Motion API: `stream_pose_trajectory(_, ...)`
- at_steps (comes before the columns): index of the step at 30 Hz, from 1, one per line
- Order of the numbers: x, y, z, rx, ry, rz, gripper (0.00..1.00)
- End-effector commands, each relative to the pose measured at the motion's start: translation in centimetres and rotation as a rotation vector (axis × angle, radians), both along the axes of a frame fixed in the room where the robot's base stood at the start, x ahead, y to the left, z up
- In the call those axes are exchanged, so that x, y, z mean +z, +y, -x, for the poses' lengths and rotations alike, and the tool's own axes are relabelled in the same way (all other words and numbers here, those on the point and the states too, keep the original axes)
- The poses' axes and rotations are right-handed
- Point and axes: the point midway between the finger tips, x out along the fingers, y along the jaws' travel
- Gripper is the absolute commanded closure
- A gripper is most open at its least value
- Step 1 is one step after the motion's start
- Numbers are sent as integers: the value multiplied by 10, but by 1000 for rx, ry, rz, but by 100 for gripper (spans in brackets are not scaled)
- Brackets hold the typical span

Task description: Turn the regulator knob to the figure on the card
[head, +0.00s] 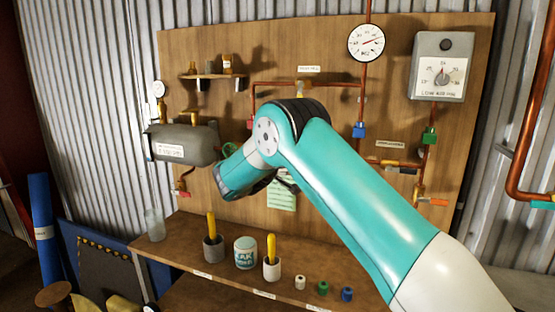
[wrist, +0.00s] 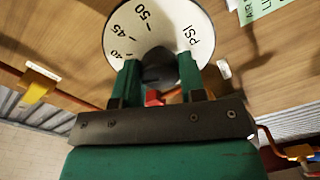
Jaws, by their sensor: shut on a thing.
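The regulator knob (wrist: 157,66) is dark and sits at the middle of a round white dial (wrist: 150,22) in the wrist view. The dial shows 40, 45, 50 and PSI; its lower part is hidden by my fingers. My gripper (wrist: 157,76) has its green fingers on either side of the knob and is shut on it. A small red part (wrist: 153,98) shows between the fingers. In the head view my arm hides the knob and dial. A pale green card (head: 282,195) is on the board below my wrist; its writing is too small to read.
A round gauge (head: 366,43) and a grey box with a dial (head: 439,66) are on the board at upper right. A grey tank (head: 184,146) is at left. Copper pipes (head: 310,84) cross the board. Pots, a can (head: 246,252) and small pieces stand on the bench below.

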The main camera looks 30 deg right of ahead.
Motion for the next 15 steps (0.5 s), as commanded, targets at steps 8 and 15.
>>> stream_pose_trajectory(8, 1, 1, -1, 2, 208, 162, 86)
stream_pose_trajectory(15, 1, 2, -1, 4, 384, 299, 86)
